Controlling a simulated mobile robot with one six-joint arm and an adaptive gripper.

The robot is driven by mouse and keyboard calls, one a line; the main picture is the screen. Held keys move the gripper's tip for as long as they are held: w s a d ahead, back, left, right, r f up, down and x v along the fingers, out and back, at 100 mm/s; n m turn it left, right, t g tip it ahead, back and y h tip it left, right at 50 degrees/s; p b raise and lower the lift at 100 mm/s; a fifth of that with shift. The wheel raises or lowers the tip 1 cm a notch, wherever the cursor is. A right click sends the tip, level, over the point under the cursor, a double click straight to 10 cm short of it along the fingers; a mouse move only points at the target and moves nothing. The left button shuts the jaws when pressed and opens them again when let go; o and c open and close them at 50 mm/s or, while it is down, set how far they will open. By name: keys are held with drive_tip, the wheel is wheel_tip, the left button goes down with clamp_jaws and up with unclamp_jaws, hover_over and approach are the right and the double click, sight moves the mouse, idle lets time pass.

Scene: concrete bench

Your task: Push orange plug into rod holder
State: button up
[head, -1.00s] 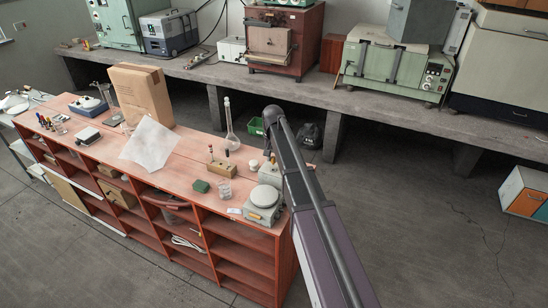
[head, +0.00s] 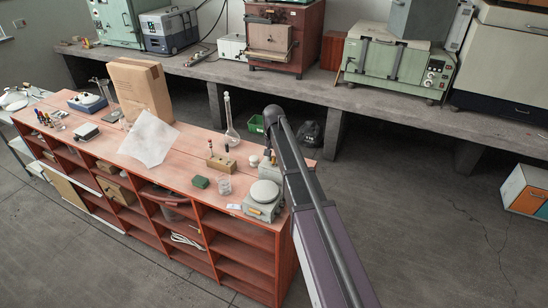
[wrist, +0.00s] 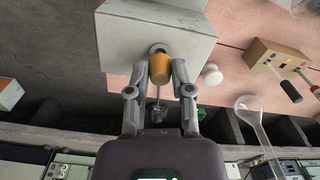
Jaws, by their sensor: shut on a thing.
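My gripper (wrist: 159,66) is shut on an orange plug (wrist: 159,70) in the wrist view, with one finger on each side of it. The plug's far end is at a round grey ring (wrist: 157,47), apparently the rod holder, at the edge of a pale grey box-shaped device (wrist: 150,28). The plug covers part of the ring, so I cannot tell whether it is inside or only against it. In the head view the grey device (head: 262,203) with a round plate stands at the bench's right end. My arm hides the gripper and plug there.
A wooden block (head: 221,163) with upright tools stands left of the device; it also shows in the wrist view (wrist: 262,55). The bench's right edge is close.

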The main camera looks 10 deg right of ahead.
sight(274, 158)
drive_tip(key=shift+f+b, duration=0.75)
idle(0.9)
drive_tip(key=o, duration=0.8)
drive_tip(key=shift+c, duration=0.2)
drive_tip(key=o, duration=0.4)
drive_tip(key=shift+r, duration=0.15)
drive_tip(key=shift+r+p, duration=3.4)
drive_tip(key=shift+p, duration=0.15)
drive_tip(key=shift+s+f, duration=0.1)
drive_tip(key=shift+s, duration=0.05)
